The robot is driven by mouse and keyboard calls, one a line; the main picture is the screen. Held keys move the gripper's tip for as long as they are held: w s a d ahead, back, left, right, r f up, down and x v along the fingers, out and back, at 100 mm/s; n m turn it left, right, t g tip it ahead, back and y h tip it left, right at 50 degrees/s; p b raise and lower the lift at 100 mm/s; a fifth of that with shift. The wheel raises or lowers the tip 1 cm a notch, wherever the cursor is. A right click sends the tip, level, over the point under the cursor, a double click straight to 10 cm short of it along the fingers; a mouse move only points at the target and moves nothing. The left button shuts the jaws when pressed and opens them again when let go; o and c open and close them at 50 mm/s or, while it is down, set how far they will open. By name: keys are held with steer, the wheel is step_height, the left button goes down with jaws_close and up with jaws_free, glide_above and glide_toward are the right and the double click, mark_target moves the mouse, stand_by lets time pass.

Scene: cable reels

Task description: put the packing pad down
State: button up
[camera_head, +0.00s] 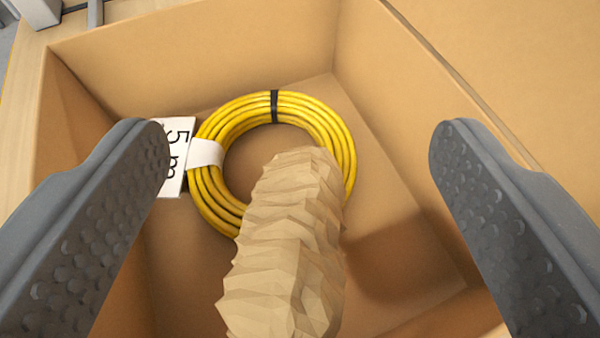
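The packing pad (288,245) is a crumpled, faceted roll of brown paper. It is in the lower middle of the view, between my fingers and apart from both. Its far end overlaps the coil in the picture; I cannot tell whether it rests on the coil or the box floor. My gripper (300,150) is wide open, with one dark grey dimpled finger on each side, over the cardboard box (200,60). The pad's near end runs toward the bottom edge of the picture.
A coil of yellow cable (337,125) with a black tie lies on the box floor. The box walls stand close around my fingers. The floor right of the pad is bare.

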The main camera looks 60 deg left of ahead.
steer(key=shift+r, duration=0.35)
steer(key=v, duration=1.2)
steer(key=shift+r+b, duration=0.3)
steer(key=shift+r, duration=0.05)
steer(key=shift+w, duration=0.1)
